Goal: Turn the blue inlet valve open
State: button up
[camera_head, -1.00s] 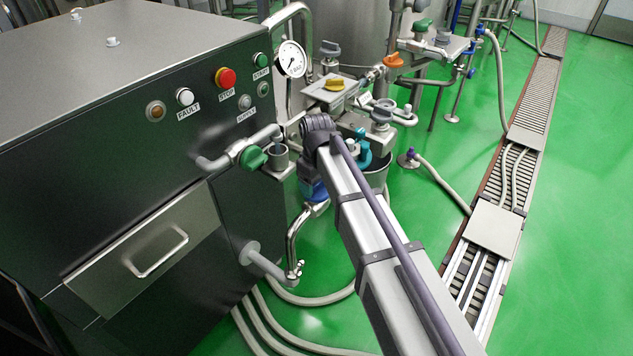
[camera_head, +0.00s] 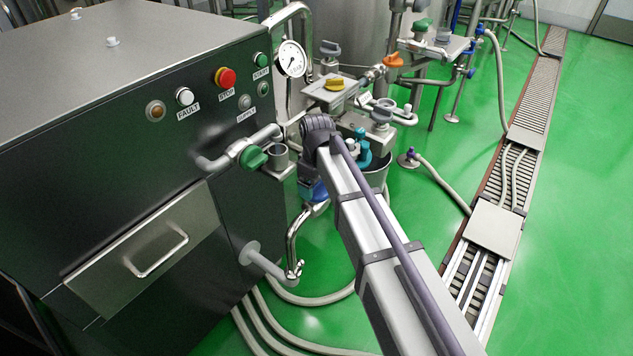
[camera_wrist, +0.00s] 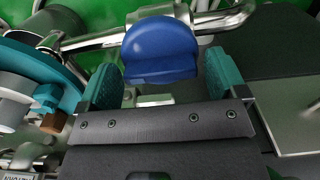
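The blue inlet valve (camera_wrist: 158,48) shows in the wrist view as a rounded blue handle on a shiny steel pipe. My gripper (camera_wrist: 162,66) has two teal fingers standing apart, one on each side of the handle. Gaps show between the fingers and the handle, so it is not clamped. In the head view a part of the blue valve (camera_head: 316,191) shows beside the end of my arm, low near the pipe at the cabinet's right side. My arm hides the rest of it and most of the gripper.
A dark cabinet (camera_head: 120,130) with buttons and a green valve (camera_head: 253,158) stands left of my arm. A gauge (camera_head: 291,59), a yellow valve (camera_head: 334,84) and an orange valve (camera_head: 393,60) are behind. Hoses (camera_head: 290,325) lie on the green floor; floor at right is open.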

aim_at(319, 194)
jog(key=shift+o, duration=0.5)
notch_tip(319, 194, up, 11)
jog(key=p, duration=1)
jog(key=shift+p, duration=0.4)
jog(key=shift+f, duration=0.1)
jog(key=s+d+r+m+p, duration=0.5)
jog(key=s+d, duration=0.4)
jog(key=d, duration=0.2)
jog(key=s+d+r+m+p, duration=0.6)
jog(key=s+d, duration=0.3)
jog(key=d, duration=0.2)
jog(key=shift+d+m, duration=0.4)
